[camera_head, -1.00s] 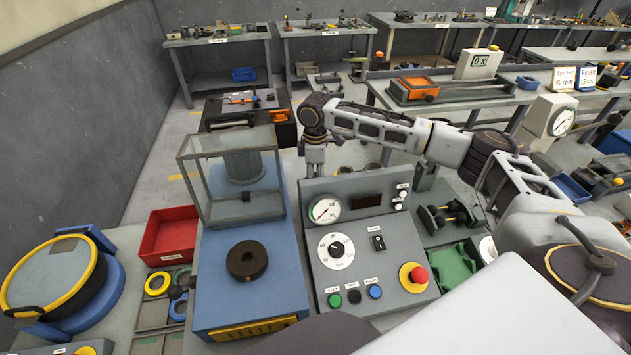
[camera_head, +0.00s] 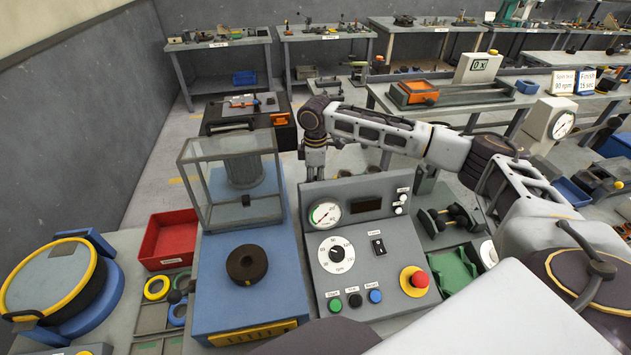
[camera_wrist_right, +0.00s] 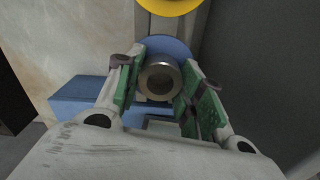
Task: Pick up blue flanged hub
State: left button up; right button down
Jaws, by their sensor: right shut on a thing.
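In the right wrist view, the blue flanged hub (camera_wrist_right: 160,78) shows as a round metal collar with a dark bore, in front of a wide blue disc. My right gripper (camera_wrist_right: 160,88) has its green pads on either side of the collar and is shut on it. In the head view, my right gripper (camera_head: 315,158) points down behind the control panel, at the end of my arm that comes in from the right. The hub cannot be made out there. My left gripper is not in view.
The control panel (camera_head: 330,273) and a clear-walled machine (camera_head: 215,285) with a dark ring (camera_head: 247,264) stand in front of my right gripper. A red bin (camera_head: 170,240) is at left. In the wrist view, a blue block (camera_wrist_right: 75,97) and a yellow part (camera_wrist_right: 170,5) are close.

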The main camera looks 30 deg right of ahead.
aim_at(315, 178)
jog(key=shift+r+b, duration=0.55)
jog(key=shift+r, duration=4.45)
jog(key=shift+r, duration=0.1)
